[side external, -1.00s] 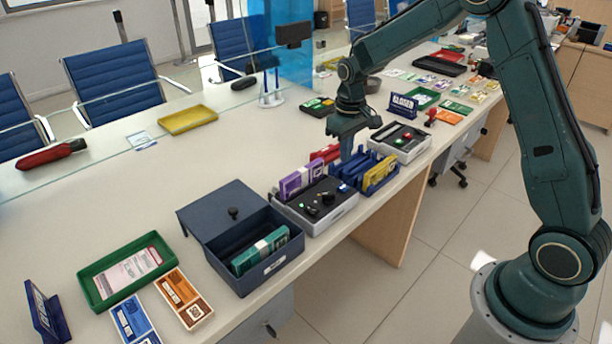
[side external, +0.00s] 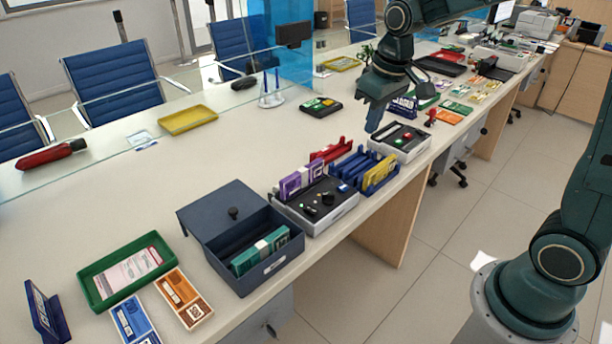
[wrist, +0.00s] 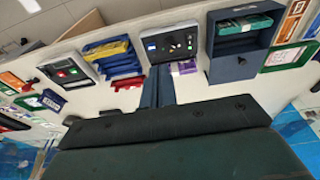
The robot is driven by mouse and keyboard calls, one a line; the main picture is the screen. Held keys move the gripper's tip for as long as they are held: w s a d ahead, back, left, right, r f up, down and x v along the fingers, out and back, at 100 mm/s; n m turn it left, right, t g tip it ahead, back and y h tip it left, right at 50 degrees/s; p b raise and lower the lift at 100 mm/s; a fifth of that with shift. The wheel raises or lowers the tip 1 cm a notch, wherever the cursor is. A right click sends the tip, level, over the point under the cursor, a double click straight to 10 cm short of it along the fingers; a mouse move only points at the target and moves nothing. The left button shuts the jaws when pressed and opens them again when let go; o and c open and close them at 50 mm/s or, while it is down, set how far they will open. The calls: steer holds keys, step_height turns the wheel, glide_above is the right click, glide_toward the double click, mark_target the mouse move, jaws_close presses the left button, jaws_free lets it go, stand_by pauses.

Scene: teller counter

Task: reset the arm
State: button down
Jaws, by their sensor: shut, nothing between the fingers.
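My gripper (side external: 374,127) is shut and empty. In the side external view it hangs in the air above the counter, near the grey box with red and green buttons (side external: 400,141) and above and behind the blue rack (side external: 366,172). In the wrist view my gripper's fingers (wrist: 158,87) sit close together at the picture's middle, pointing toward the counter's front edge. They touch nothing that I can see.
A red rack (side external: 331,150), a purple banknote bundle (side external: 301,182) and a second grey button box (side external: 322,222) stand at the counter's front. An open dark blue cash box (side external: 261,279) is further left. Bare counter (side external: 150,200) lies behind them, below a glass screen.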

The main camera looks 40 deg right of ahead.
steer(key=s+a+r+t, duration=0.1)
steer(key=s+a+r, duration=0.1)
steer(key=s, duration=0.8)
steer(key=s+a+r+t, duration=0.2)
steer(key=s+r, duration=0.1)
steer(key=s, duration=0.6)
steer(key=shift+s, duration=0.35)
